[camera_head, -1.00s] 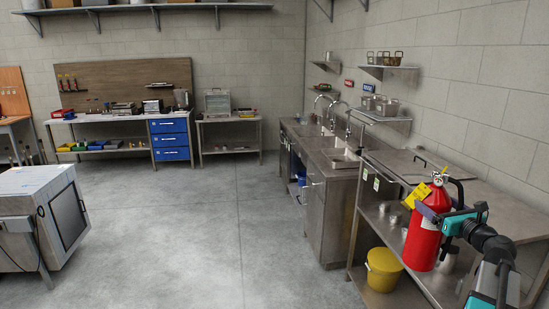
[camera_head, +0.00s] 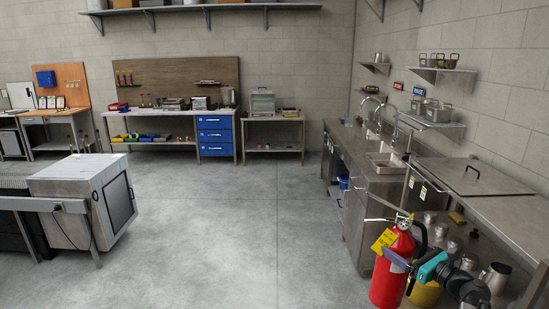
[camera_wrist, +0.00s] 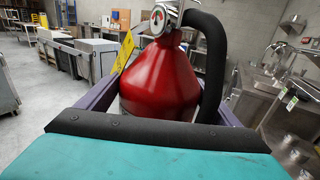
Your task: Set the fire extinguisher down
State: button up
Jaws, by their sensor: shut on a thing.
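The red fire extinguisher (camera_head: 391,272) is at the lower right of the head view, upright, with a yellow tag and a black hose. My gripper (camera_head: 412,268) is shut on its body from the right. In the wrist view the red fire extinguisher (camera_wrist: 160,80) sits between the two fingers, with its gauge and valve at the top. Its base is not in the wrist view. In the head view it is in front of the steel bench and hides part of the yellow bucket (camera_head: 426,293).
A steel bench (camera_head: 500,205) with a lower shelf of metal pots stands at the right, beside a sink counter (camera_head: 372,160). A grey boxy unit (camera_head: 75,185) stands at the left. The concrete floor (camera_head: 250,235) between them is clear.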

jog(key=s+a+f+n+g+y, duration=0.2)
jog(key=s+a+f+g+y, duration=0.1)
jog(key=a, duration=0.8)
jog(key=s+a+f+n+g+y, duration=0.2)
jog(key=a+f+n+y, duration=0.15)
jog(key=a, duration=0.75)
notch_tip(320, 180, down, 12)
jog(key=b, duration=1.1)
jog(key=shift+m+h+b, duration=0.3)
jog(key=shift+m+h, duration=0.05)
jog(key=shift+w, duration=0.15)
